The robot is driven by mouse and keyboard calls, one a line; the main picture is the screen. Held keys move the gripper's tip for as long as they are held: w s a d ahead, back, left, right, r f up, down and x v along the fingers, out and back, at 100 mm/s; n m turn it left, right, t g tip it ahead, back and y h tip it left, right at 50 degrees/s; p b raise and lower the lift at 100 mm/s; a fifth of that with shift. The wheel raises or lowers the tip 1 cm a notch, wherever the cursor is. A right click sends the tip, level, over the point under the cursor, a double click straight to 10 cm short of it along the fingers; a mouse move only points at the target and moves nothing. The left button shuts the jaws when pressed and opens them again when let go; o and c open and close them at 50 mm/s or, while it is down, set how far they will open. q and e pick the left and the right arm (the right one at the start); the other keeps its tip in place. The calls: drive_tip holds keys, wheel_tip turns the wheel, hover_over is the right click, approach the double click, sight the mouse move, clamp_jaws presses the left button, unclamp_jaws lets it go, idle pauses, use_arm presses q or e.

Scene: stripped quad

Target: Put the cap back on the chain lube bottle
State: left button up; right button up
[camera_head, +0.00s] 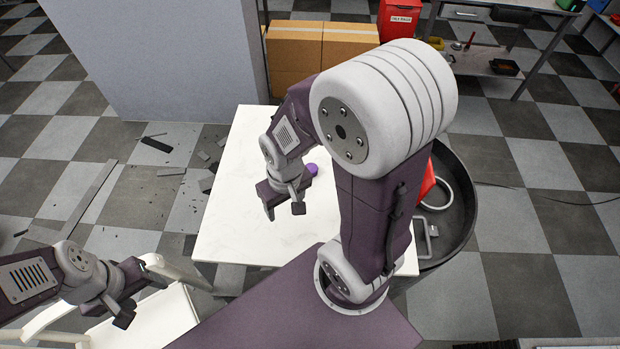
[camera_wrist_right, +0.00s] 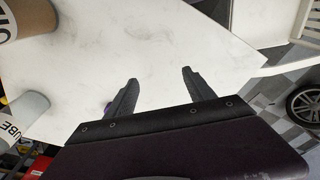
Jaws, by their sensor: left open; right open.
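In the right wrist view a pale grey-green cylinder (camera_wrist_right: 24,118), with lettering ending in "UBE", shows at the left edge; it looks like the chain lube bottle. Its top is not clear, and my right arm seems to hide it in the head view. A small purple rounded thing (camera_head: 312,169) shows beside my right wrist; I cannot tell whether it is the cap. My right gripper (camera_head: 283,210) is open and empty above the white tabletop (camera_head: 240,235); its fingers also show in the wrist view (camera_wrist_right: 160,80). My left gripper (camera_head: 139,299) is open and empty, left of the table.
A tan labelled cylinder (camera_wrist_right: 30,15) shows beyond the bottle in the wrist view. A black round bin (camera_head: 462,215) with red and grey items stands right of the table. White furniture (camera_head: 160,318) is under my left gripper. Dark debris (camera_head: 157,144) litters the floor. The tabletop's left part is clear.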

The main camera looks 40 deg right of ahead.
wheel_tip(320, 180, down, 4)
drive_tip(key=shift+b, duration=1.05)
wheel_tip(320, 180, up, 2)
drive_tip(key=m+p, duration=0.2)
drive_tip(key=r+m+g, duration=0.1)
drive_tip(key=r+m, duration=0.1)
drive_tip(key=m, duration=0.7)
hover_over(311, 169)
drive_tip(key=shift+w+b, duration=0.15)
drive_tip(key=shift+b, duration=0.25)
drive_tip(key=shift+d, duration=0.2)
drive_tip(key=shift+s+a+r, duration=0.1)
drive_tip(key=shift+s, duration=0.15)
drive_tip(key=shift+w+a, duration=0.1)
drive_tip(key=shift+a, duration=0.1)
wheel_tip(311, 169, down, 4)
drive_tip(key=shift+d+r, duration=0.1)
drive_tip(key=shift+d, duration=0.05)
use_arm(q)
drive_tip(key=f, duration=0.2)
drive_tip(key=shift+s+f, duration=0.2)
drive_tip(key=shift+f, duration=0.1)
